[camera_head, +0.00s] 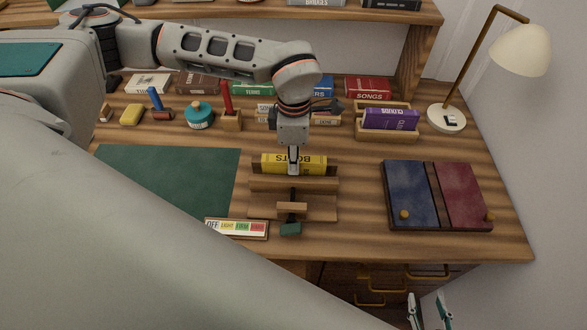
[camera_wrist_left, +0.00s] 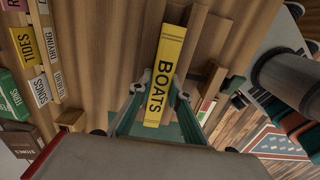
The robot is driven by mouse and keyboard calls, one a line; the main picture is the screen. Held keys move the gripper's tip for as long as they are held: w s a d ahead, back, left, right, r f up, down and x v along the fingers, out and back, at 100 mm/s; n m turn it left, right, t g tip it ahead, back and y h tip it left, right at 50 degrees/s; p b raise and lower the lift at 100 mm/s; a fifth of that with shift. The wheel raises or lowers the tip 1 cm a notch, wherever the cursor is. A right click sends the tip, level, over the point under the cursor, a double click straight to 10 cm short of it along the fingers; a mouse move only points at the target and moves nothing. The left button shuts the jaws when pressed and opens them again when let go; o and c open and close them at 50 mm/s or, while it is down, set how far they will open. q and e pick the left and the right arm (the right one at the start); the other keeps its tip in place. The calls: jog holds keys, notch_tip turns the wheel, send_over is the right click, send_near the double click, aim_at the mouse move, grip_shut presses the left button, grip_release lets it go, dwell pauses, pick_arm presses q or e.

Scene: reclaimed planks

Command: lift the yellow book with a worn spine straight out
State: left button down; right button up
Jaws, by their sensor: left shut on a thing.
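The yellow book (camera_head: 313,161), its spine reading BOATS, stands upright at the wooden press (camera_head: 262,184) in the middle of the desk. My left gripper (camera_head: 293,172) comes down from above and is shut on the book. In the left wrist view the yellow book (camera_wrist_left: 165,75) lies between the two fingers of my left gripper (camera_wrist_left: 158,100). The book's lower part is hidden behind the press's wooden jaw, so I cannot tell how deep it sits. My right gripper (camera_head: 428,308) shows only at the bottom right edge, its fingers apart with nothing between them.
A green mat (camera_head: 165,180) lies left of the press, a label strip (camera_head: 236,228) in front. Blue and red panels (camera_head: 411,195) lie to the right. A purple book (camera_head: 390,118) in a holder and a lamp (camera_head: 447,118) stand behind. A row of books lines the back.

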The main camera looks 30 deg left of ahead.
pick_arm(q)
jog(key=shift+r+p, duration=0.8)
jog(key=shift+r, duration=0.45)
jog(key=shift+r+p, duration=1.35)
jog(key=shift+r, duration=0.9)
